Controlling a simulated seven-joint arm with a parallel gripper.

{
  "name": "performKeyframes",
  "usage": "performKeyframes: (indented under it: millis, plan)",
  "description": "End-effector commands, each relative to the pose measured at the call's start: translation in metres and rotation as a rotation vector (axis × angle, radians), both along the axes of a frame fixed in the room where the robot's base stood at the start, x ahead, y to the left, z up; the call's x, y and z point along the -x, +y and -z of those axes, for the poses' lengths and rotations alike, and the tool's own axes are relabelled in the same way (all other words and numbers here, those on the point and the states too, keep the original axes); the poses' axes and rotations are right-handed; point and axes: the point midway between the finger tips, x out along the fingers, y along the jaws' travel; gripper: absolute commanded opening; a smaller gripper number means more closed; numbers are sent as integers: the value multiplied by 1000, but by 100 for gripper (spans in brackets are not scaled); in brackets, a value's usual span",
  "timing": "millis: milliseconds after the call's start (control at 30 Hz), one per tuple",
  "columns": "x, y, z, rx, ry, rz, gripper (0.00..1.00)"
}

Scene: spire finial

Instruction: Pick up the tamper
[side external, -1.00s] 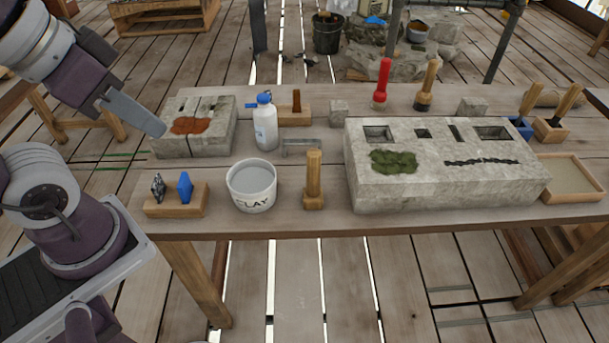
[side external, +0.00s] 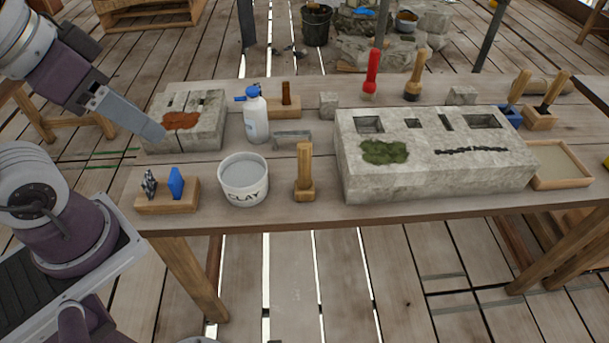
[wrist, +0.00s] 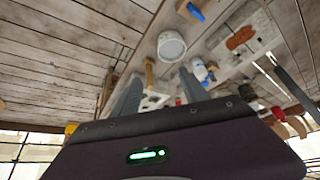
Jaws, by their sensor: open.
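The tamper looks to be the upright wooden tool with a square foot (side external: 304,175), standing near the table's front edge between the clay bucket and the large stone block. In the wrist view a wooden piece beside the bucket (wrist: 149,72) seems to be the same tool, partly near the left finger. My gripper (side external: 158,132) is above the left end of the table, by the smaller stone block, well left of the tamper and higher. In the wrist view its two fingers (wrist: 160,75) are apart with nothing held between them.
The clay bucket (side external: 243,182) stands just left of the tamper, the large stone block (side external: 430,178) to its right. A metal clamp (side external: 292,135) and white spray bottle (side external: 256,118) are behind. A wooden holder (side external: 168,199) with blue and dark pieces is front left.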

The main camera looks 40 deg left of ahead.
Motion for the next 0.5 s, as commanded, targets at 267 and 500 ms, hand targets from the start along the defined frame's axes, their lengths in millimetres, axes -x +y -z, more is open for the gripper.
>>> performKeyframes:
  millis: [267,500]
  plan:
    - [-27,-2,-7,-85,56,161,52]
    - [-160,-24,27,-365,260,968,52]
